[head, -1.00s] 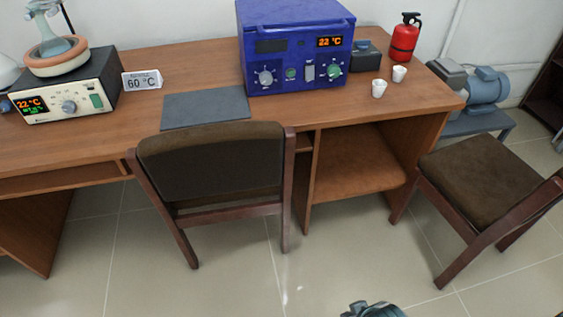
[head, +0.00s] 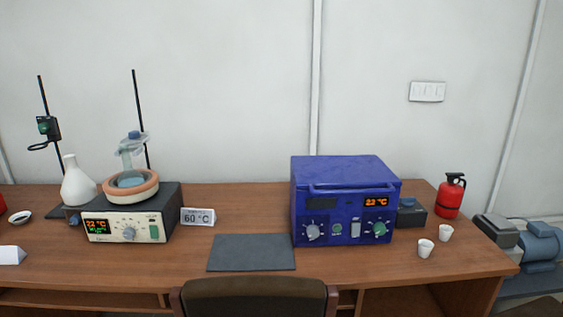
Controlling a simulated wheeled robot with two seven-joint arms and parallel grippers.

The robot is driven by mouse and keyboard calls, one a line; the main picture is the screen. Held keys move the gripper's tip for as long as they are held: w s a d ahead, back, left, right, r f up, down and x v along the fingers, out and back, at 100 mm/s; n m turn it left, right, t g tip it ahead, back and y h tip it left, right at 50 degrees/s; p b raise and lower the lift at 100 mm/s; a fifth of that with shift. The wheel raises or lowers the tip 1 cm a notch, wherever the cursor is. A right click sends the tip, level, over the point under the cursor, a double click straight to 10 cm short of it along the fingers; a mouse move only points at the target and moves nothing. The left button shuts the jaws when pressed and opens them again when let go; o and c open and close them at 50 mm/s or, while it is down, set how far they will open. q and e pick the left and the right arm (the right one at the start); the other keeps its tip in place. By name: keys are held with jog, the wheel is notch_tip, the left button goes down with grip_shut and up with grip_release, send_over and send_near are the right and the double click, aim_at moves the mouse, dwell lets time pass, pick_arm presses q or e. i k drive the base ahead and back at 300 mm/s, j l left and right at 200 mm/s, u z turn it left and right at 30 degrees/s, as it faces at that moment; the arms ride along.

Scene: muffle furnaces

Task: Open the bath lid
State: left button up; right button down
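The blue bath (head: 345,202) stands on the wooden desk, right of the middle. Its flat lid (head: 345,170) is down, with a bar handle (head: 352,187) along the front edge. Its front has knobs, a switch and an orange display reading about 22 °C. Neither of my grippers shows in the head view.
A chair (head: 255,298) stands at the desk's front. A dark grey mat (head: 252,253) lies left of the bath. Two white cups (head: 426,248), a dark box (head: 410,213) and a red extinguisher (head: 449,196) are on its right. A heater (head: 128,220) with glassware and a 60 °C sign (head: 198,217) stand left.

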aim_at(311, 172)
jog(key=j+z, duration=0.1)
jog(key=z, duration=0.3)
jog(key=j+z, duration=0.15)
jog(key=z, duration=0.25)
jog(key=j+z, duration=0.15)
jog(key=z, duration=0.25)
jog(key=j+z, duration=0.15)
jog(key=z, duration=0.25)
